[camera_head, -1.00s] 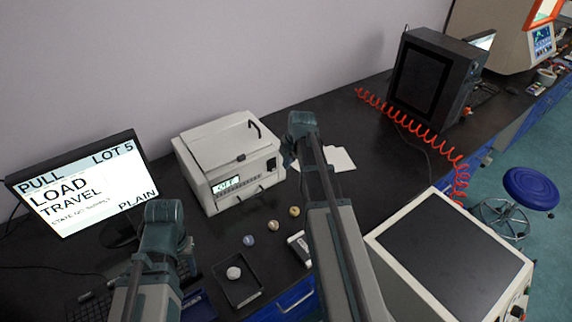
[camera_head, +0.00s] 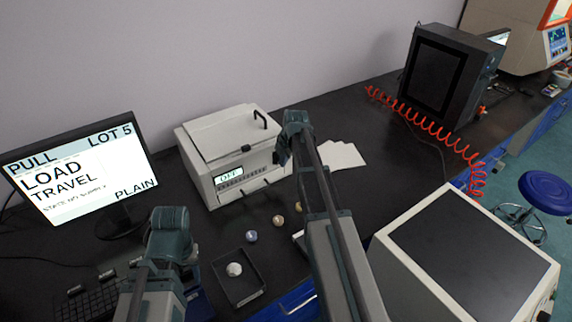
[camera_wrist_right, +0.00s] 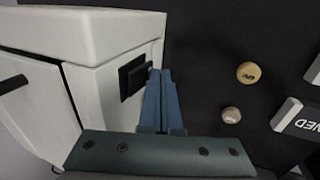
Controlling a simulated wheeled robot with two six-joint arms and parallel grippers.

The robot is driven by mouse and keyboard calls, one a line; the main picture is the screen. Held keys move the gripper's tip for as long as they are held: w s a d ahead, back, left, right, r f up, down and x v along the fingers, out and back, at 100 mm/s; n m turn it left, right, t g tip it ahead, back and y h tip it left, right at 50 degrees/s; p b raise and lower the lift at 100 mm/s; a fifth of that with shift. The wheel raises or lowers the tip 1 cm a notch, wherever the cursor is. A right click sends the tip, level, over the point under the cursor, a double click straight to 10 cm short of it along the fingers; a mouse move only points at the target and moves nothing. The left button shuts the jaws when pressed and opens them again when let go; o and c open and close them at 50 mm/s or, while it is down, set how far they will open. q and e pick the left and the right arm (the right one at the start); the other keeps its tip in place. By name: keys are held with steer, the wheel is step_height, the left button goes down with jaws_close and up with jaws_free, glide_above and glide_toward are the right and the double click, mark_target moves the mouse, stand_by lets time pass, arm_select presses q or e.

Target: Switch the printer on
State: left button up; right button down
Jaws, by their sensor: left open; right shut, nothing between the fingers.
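The printer (camera_head: 228,160) is a cream box on the dark bench, with a lid handle on top and a front display (camera_head: 228,175) reading OFF. Its black switch (camera_wrist_right: 133,76) is on the side panel in the right wrist view. My right gripper (camera_wrist_right: 157,73) is shut and empty, its blue fingertips right beside the switch; I cannot tell whether they touch it. In the head view my right wrist (camera_head: 296,130) covers the switch side. My left gripper (camera_head: 188,272) is low at the left, away from the printer, its fingers mostly hidden by its own wrist.
A monitor (camera_head: 75,170) stands left of the printer, with a keyboard (camera_head: 90,302) below. A black tray (camera_head: 222,268) holding a pale ball and several small balls lie in front.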

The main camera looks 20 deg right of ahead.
steer(key=shift+w+f+t+b, duration=0.1)
steer(key=shift+w+t+b, duration=0.15)
steer(key=shift+t+b, duration=0.15)
